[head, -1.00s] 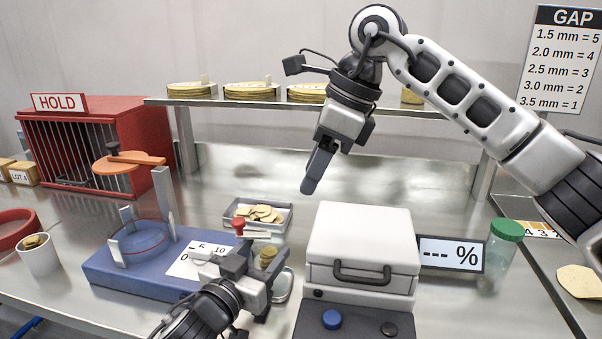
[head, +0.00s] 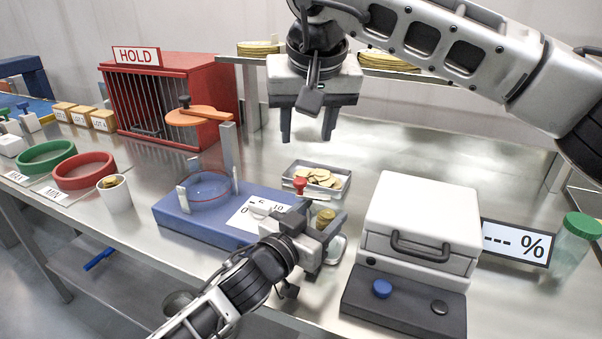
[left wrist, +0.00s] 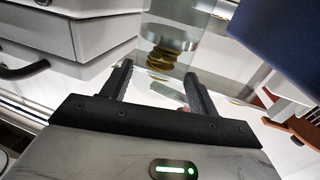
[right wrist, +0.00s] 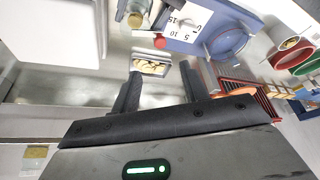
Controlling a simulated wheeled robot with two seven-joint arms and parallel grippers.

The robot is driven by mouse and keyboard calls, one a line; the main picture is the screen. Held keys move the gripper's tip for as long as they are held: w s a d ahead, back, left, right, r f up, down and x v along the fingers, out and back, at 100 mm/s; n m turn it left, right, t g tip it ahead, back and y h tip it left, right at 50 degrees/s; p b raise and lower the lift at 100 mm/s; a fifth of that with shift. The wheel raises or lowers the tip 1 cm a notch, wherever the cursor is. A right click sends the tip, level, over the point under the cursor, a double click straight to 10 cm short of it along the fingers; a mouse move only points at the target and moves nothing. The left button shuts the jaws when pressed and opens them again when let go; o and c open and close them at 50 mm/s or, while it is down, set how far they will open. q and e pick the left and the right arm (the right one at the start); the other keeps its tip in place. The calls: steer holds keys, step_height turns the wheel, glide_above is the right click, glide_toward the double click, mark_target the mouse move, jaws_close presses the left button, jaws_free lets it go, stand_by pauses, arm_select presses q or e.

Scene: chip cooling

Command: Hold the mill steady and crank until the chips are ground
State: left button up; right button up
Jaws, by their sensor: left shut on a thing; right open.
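The mill (head: 325,217) is a small clear and brassy body beside the blue base, with a red crank knob (head: 300,184) near it. My left gripper (head: 318,226) is shut on the mill and hides much of it. In the left wrist view the mill's brassy layers (left wrist: 172,52) show beyond the fingers. My right gripper (head: 308,126) is open and empty, pointing down above and behind the chip tray (head: 345,185). In the right wrist view the red knob (right wrist: 160,42) lies beyond and above the open fingers (right wrist: 160,92).
A blue base (head: 178,212) with a ring and posts stands left of the mill. A white lidded box (head: 425,215) stands to its right, before a percent display (head: 516,242) and a green-lidded jar (head: 575,240). A shelf with chip stacks (head: 388,62) runs behind.

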mark_target(301, 180)
steer(key=x, duration=1.2)
steer(key=shift+c, duration=0.2)
jaws_close()
